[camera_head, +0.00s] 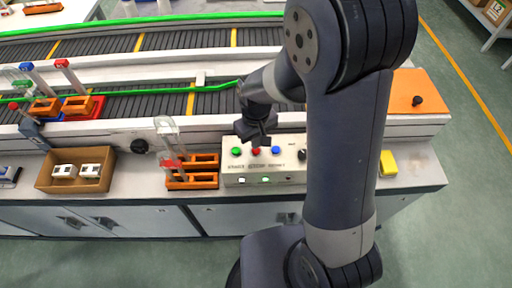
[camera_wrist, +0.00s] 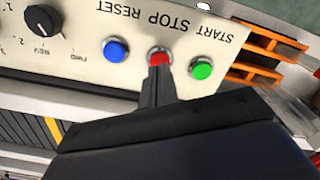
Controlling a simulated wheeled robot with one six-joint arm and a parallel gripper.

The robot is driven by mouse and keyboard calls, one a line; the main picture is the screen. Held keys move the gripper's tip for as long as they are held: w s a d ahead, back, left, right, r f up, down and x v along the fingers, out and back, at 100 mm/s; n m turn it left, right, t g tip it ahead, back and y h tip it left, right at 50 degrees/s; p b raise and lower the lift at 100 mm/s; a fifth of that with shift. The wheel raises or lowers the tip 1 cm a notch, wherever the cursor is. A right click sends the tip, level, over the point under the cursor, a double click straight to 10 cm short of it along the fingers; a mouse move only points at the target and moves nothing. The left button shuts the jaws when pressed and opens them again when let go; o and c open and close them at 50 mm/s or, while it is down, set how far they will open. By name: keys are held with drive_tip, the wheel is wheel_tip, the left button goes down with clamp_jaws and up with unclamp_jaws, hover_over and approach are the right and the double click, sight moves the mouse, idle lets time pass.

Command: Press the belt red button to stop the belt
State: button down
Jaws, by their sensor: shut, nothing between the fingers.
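The belt control box (camera_head: 240,172) is a cream panel on the counter, with green, red and blue buttons in a row. The red button (camera_head: 256,151) is the middle one. In the wrist view the red button (camera_wrist: 158,58) sits under the STOP label, between the blue button (camera_wrist: 116,50) and the green button (camera_wrist: 201,68). My gripper (camera_head: 262,143) is shut and empty, pointing down over the panel. In the wrist view its fingertips (camera_wrist: 157,70) overlap the near edge of the red button. I cannot tell whether they touch it or press it down.
A black knob (camera_wrist: 42,20) is on the same panel. An orange rack (camera_head: 192,172) with a tube stands left of the box, and a cardboard box (camera_head: 76,184) farther left. A yellow block (camera_head: 388,163) lies to the right. The conveyor belt (camera_head: 140,104) runs behind.

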drive_tip(key=shift+f+b, duration=0.8)
drive_tip(key=shift+f, duration=0.15)
idle(0.5)
drive_tip(key=shift+r, duration=0.1)
wheel_tip(320, 180, up, 8)
drive_tip(key=p, duration=0.6)
drive_tip(key=shift+f, duration=0.2)
idle(0.4)
wheel_tip(320, 180, down, 8)
drive_tip(key=b, duration=0.6)
drive_tip(key=shift+r, duration=0.25)
